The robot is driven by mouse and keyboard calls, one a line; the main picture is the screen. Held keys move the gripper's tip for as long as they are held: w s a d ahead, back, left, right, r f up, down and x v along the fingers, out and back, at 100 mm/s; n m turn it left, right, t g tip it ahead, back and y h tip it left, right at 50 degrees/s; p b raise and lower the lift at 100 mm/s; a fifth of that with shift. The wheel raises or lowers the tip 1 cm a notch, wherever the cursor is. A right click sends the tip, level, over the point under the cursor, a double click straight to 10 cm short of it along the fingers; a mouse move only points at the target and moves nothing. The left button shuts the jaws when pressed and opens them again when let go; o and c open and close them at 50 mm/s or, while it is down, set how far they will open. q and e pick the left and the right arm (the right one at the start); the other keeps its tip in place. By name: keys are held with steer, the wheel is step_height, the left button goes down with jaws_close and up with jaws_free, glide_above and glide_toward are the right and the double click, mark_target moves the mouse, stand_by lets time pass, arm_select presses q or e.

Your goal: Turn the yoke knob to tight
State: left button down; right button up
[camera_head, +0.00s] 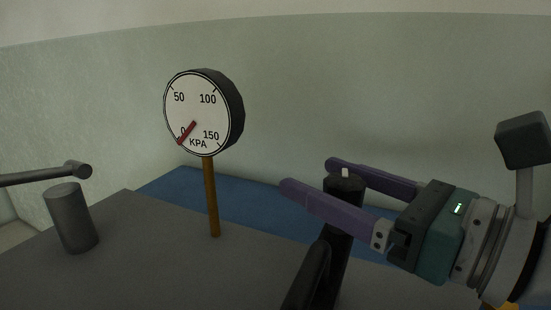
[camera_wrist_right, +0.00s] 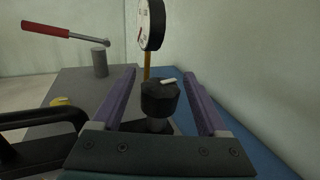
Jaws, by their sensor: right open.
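The yoke knob is a dark, faceted knob (camera_head: 345,186) with a white mark on its top, standing on a dark post. It also shows in the right wrist view (camera_wrist_right: 160,99), with the white mark pointing toward the upper right. My right gripper (camera_head: 311,175) is open, with one purple finger on each side of the knob. In the right wrist view, gaps show between the knob and both fingers (camera_wrist_right: 159,74). The fingertips reach past the knob. My left gripper is in neither view.
A round KPA gauge (camera_head: 197,112) stands on a brown stem, its red needle near 0. A grey cylinder (camera_head: 71,217) with a lever (camera_wrist_right: 45,29), red-gripped, is at the left. A black curved handle (camera_wrist_right: 40,120) lies close to my right gripper. A blue surface (camera_head: 250,205) lies behind.

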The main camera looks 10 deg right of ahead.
steer(key=shift+w+a, duration=0.45)
steer(key=shift+w, duration=0.15)
jaws_close()
